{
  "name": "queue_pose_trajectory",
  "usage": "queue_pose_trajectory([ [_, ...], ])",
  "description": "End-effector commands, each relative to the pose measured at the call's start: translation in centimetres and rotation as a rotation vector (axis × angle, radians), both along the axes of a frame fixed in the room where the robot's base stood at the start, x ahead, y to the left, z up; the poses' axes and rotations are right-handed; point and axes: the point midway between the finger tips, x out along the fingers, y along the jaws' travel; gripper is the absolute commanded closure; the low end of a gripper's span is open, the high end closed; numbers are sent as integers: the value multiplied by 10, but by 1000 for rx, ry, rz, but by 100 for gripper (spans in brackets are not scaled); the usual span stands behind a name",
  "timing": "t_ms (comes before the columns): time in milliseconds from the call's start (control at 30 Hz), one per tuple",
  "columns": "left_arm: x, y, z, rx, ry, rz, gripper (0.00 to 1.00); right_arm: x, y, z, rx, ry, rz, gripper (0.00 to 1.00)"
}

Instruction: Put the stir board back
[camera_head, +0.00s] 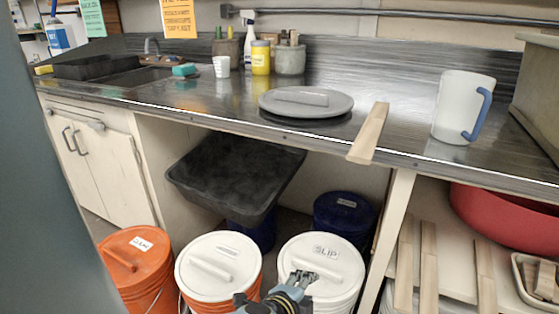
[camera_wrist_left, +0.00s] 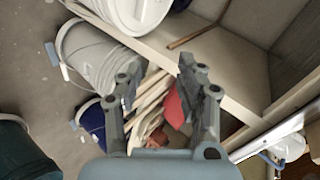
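A pale wooden stir board (camera_head: 368,135) lies on the metal counter, its near end sticking out past the front edge. More wooden boards lean or lie in the lower shelf space (camera_head: 428,265); boards also show between my fingers in the left wrist view (camera_wrist_left: 152,95), beyond the fingertips. My left gripper (camera_head: 302,277) is in front of the white bucket marked SLIP (camera_head: 322,262), below the counter. In the left wrist view its two fingers (camera_wrist_left: 160,78) are spread apart with nothing between them. My right gripper is not in view.
Lidded buckets stand under the counter: orange (camera_head: 128,262), white (camera_head: 215,262) and dark blue (camera_head: 343,210). A black tub (camera_head: 235,175) sits above them. A grey lid (camera_head: 305,102) and a white mug (camera_head: 462,105) are on the counter. A red basin (camera_head: 510,225) is at right.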

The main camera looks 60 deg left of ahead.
Motion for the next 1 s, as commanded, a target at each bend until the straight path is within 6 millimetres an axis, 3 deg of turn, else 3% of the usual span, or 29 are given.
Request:
queue_pose_trajectory([
  [33,-30,-3,-48,-98,94,38,63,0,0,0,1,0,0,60],
  [100,-81,-10,-109,-249,214,120,63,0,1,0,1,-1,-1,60],
  [200,-160,-20,-174,-441,362,276,63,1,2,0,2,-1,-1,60],
  [300,-234,-27,-214,-583,468,451,63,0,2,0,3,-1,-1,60],
  [433,-300,-31,-236,-686,536,635,63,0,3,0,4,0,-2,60],
  [500,-319,-32,-240,-711,552,692,63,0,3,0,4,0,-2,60],
  [600,-330,-33,-242,-724,560,726,63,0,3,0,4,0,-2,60],
  [1000,-331,-33,-242,-724,560,727,63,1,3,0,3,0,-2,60],
])
